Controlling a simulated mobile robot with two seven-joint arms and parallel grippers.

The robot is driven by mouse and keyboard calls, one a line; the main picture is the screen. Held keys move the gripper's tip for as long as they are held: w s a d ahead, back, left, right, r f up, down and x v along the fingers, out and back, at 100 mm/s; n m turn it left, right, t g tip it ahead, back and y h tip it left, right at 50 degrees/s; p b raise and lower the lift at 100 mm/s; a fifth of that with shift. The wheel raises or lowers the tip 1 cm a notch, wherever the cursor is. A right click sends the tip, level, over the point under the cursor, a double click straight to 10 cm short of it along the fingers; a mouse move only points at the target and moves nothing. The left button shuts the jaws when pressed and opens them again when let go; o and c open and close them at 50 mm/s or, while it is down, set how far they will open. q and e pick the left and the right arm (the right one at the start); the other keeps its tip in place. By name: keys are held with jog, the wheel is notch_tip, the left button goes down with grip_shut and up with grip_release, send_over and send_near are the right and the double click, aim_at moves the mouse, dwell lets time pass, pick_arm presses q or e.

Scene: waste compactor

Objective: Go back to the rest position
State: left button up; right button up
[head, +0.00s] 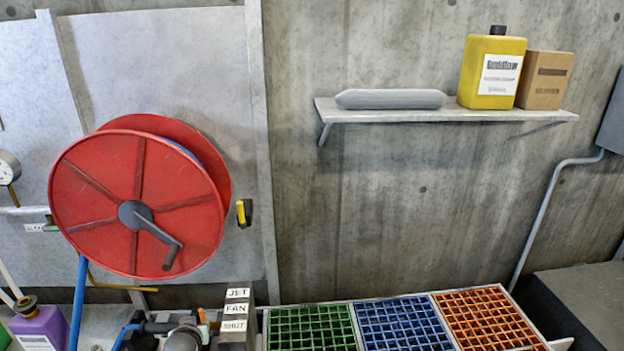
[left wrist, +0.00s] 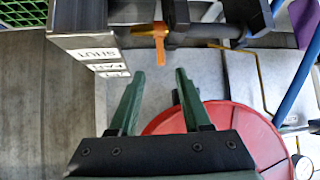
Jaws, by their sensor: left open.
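My left gripper (left wrist: 160,74) shows in the left wrist view with its two green fingers spread apart and nothing between them. The wrist view is turned over. In it, the box with SHUT, FAN and JET labels (left wrist: 100,58) is up and left of the fingertips, and an orange lever (left wrist: 154,35) on a dark fitting is just above them. The red hose reel (left wrist: 220,135) lies behind the right finger. In the head view, neither gripper shows. The red reel (head: 130,205) is on the left wall panel, and the labelled box (head: 236,322) is at the bottom.
Green (head: 310,328), blue (head: 403,324) and orange (head: 490,317) grid bins stand in a row at the bottom. A shelf (head: 440,115) holds a grey roll, a yellow jug (head: 491,70) and a brown box. A purple bottle (head: 40,328) stands bottom left. A blue hose (head: 78,300) hangs from the reel.

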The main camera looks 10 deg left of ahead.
pick_arm(q)
jog(key=s+d+f+m+h, duration=0.1)
jog(key=s+d+m+h, duration=0.1)
jog(key=s+d, duration=0.4)
jog(key=s+d+f+m+h, duration=0.1)
jog(key=s+d, duration=0.6)
jog(key=s, duration=0.7)
jog(key=s+d+f+m+h+p, duration=0.1)
jog(key=s+d+f+m+h, duration=0.1)
jog(key=s+d, duration=0.4)
jog(key=s+m+h, duration=0.1)
jog(key=s, duration=0.3)
jog(key=shift+d+m, duration=0.25)
jog(key=shift+m, duration=0.05)
jog(key=shift+s+a+f, duration=0.1)
jog(key=shift+a, duration=0.05)
